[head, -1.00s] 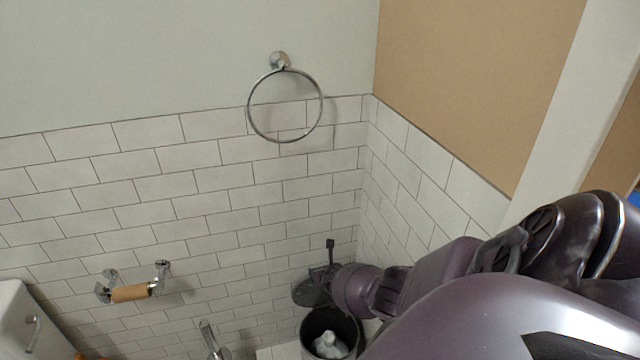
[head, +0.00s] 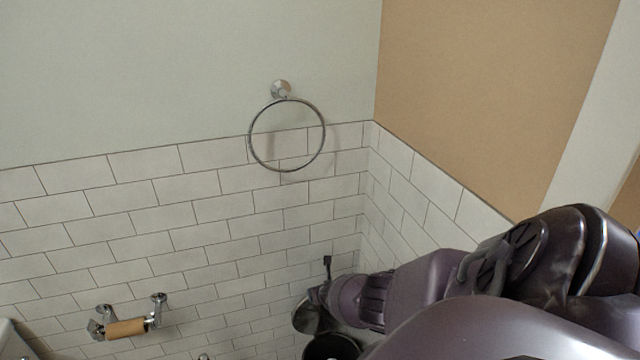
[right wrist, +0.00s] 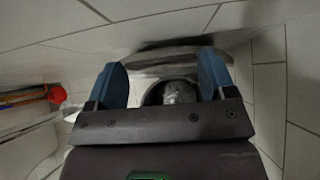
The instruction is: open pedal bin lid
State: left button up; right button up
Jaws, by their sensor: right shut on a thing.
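The pedal bin (head: 330,345) is at the bottom of the head view, in the corner, mostly cut off by the frame edge. Its dark round lid (head: 307,317) stands raised behind the opening, near the tiled wall. My right gripper (head: 320,291) is at the lid's upper part, shut on the lid. In the right wrist view my two blue fingers (right wrist: 162,82) stand apart with the grey lid (right wrist: 165,58) at them. A pale crumpled thing (right wrist: 178,92) shows in the dark opening between them. My left gripper is not in view.
A chrome towel ring (head: 287,134) hangs on the back wall. A paper holder with a bare cardboard roll (head: 126,328) is at lower left. The tiled side wall (head: 420,190) is close to my right arm. A red thing (right wrist: 57,94) shows at left in the wrist view.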

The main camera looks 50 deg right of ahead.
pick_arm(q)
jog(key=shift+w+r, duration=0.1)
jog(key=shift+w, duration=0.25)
pick_arm(e)
jog(key=shift+w+f, duration=0.1)
jog(key=shift+f, duration=0.1)
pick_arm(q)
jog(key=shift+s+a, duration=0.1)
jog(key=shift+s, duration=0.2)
pick_arm(e)
jog(key=shift+d, duration=0.1)
jog(key=o, duration=0.9)
jog(key=shift+c, duration=0.2)
jog(key=o, duration=0.4)
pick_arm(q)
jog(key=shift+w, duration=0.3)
pick_arm(e)
jog(key=shift+w, duration=0.1)
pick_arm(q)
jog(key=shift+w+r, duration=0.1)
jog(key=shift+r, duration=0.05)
pick_arm(e)
jog(key=shift+r, duration=0.15)
